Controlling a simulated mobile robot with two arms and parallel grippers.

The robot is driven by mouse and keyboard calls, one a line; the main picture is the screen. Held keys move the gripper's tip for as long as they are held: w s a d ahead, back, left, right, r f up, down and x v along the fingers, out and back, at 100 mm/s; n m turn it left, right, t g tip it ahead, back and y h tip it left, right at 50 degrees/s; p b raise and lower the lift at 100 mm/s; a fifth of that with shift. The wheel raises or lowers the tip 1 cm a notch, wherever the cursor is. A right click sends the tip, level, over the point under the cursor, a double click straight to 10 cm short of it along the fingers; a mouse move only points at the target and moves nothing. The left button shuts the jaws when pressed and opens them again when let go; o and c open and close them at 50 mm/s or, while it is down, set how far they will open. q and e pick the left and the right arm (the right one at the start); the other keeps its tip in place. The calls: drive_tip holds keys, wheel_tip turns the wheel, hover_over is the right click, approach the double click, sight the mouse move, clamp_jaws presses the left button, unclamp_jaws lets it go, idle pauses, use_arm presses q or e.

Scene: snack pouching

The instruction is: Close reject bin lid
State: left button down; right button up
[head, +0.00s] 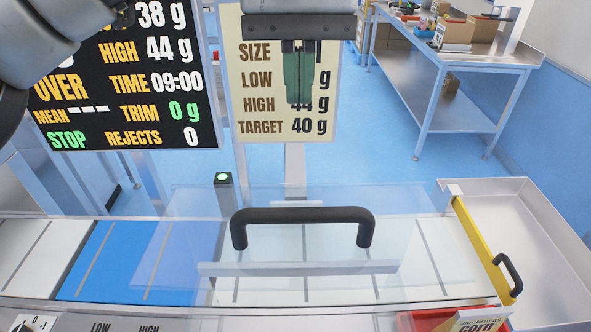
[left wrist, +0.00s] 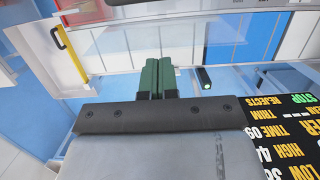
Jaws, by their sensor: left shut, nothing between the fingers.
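My left gripper (head: 299,98) hangs at the top centre of the head view, its green fingers together and empty. Its fingers (left wrist: 157,64) also show in the left wrist view. A clear panel (head: 400,210) with a thick black handle (head: 303,214) lies below it in the picture, over the white belt; the gripper is apart from the handle. A yellow bar (head: 476,240) with a small black handle (head: 508,272) stands at the belt's right end; it also shows in the left wrist view (left wrist: 73,56). I cannot tell which part is the reject bin lid. My right gripper is not in view.
An empty pale metal tray (head: 545,235) stands right of the yellow bar. A red bin (head: 425,320) holding a snack pack (head: 480,320) is at the bottom right. Two display boards (head: 130,130) (head: 245,85) and a green-lit post (head: 223,195) stand behind the belt.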

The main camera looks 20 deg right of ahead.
use_arm(q)
drive_tip(key=p, duration=0.1)
approach(298, 228)
drive_tip(key=shift+s+a+f+p, duration=0.2)
drive_tip(key=shift+s+f+p, duration=0.25)
drive_tip(key=shift+f+p, duration=0.25)
drive_tip(key=shift+s+a+f, duration=0.1)
drive_tip(key=shift+s, duration=0.25)
drive_tip(key=shift+w+f, duration=0.1)
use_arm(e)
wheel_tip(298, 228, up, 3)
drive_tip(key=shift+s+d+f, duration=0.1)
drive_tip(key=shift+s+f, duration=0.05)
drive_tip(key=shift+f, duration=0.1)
